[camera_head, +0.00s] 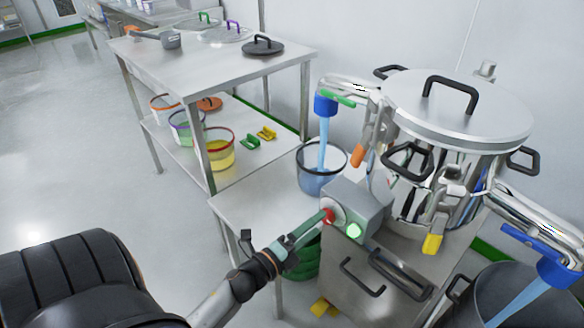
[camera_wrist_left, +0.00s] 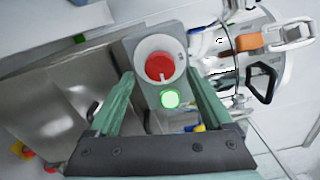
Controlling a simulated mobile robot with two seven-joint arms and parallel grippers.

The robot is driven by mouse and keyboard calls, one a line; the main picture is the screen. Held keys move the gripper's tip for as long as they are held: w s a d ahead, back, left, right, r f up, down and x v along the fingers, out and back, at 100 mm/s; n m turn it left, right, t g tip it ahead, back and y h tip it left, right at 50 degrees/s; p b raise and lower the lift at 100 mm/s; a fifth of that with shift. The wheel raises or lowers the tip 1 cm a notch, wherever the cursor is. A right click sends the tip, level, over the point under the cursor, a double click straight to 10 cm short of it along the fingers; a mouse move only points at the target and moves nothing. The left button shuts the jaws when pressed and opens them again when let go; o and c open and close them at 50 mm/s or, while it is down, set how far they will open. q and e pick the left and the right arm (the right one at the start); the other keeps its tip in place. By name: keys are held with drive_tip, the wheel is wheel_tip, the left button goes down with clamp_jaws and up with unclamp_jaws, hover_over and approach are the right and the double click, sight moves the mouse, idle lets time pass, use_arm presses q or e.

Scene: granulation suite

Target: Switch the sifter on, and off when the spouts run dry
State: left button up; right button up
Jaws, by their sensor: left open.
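The sifter (camera_head: 455,115) is a steel drum with a flat lid and black handles. Its grey switch box (camera_head: 368,205) carries a red knob (camera_head: 328,215) on a white disc and a lit green lamp (camera_head: 353,230). The knob also shows in the left wrist view (camera_wrist_left: 160,67). My left gripper (camera_head: 318,220) is open, its green fingers either side of the knob; contact cannot be told. Blue streams fall from the left spout (camera_head: 325,104) into a clear bucket (camera_head: 312,182) and from the right spout (camera_head: 545,250) into a grey bin (camera_head: 485,290). My right gripper is not in view.
A steel table (camera_head: 255,205) holds the clear bucket. Behind it, a two-tier table (camera_head: 215,70) carries lids and a scoop above, and buckets and clips on its shelf. A steel cabinet (camera_head: 365,285) stands under the switch box. Floor at left is clear.

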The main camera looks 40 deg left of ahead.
use_arm(q)
drive_tip(key=s, duration=0.9)
drive_tip(key=shift+a, duration=0.35)
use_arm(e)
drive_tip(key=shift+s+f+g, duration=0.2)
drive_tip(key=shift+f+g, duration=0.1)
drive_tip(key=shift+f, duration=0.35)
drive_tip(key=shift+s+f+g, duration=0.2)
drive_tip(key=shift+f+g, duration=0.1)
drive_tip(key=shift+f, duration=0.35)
use_arm(q)
drive_tip(key=shift+s, duration=0.1)
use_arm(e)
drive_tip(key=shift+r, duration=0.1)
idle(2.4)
